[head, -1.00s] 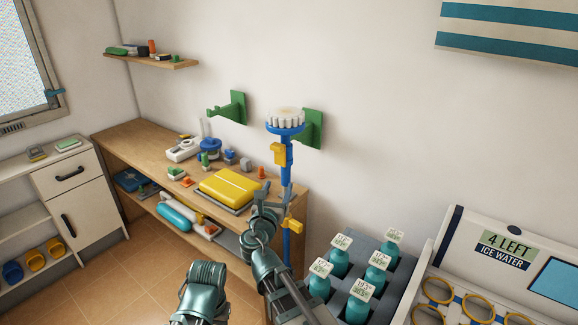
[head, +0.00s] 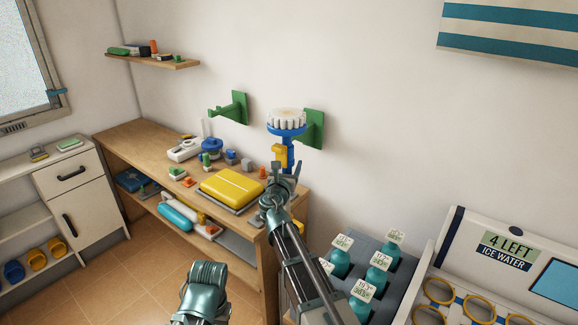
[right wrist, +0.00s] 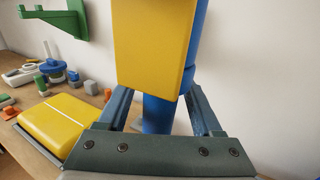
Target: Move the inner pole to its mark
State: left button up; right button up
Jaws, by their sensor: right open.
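A blue pole (head: 279,138) stands upright by the wall, with a white ribbed head (head: 286,119) on a blue disc. A yellow block (head: 278,155) is fixed on its upper part; it fills the top middle of the right wrist view (right wrist: 152,45). My right gripper (head: 284,168) is open just below this block. In the right wrist view its fingers (right wrist: 160,106) lie on either side of the blue shaft (right wrist: 158,117). My arm hides the lower pole. No mark can be made out. My left gripper's fingers are not visible; only a left arm part shows.
Green brackets (head: 235,107) (head: 314,128) are on the wall, the right one beside the pole head. A wooden bench (head: 130,145) with a yellow case (head: 232,186) stands left. Teal bottles (head: 340,262) in a grey crate and an ice water box (head: 490,262) are right.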

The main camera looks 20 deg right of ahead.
grip_shut()
dwell(0.4)
jog(key=shift+w, duration=0.1)
dwell(1.0)
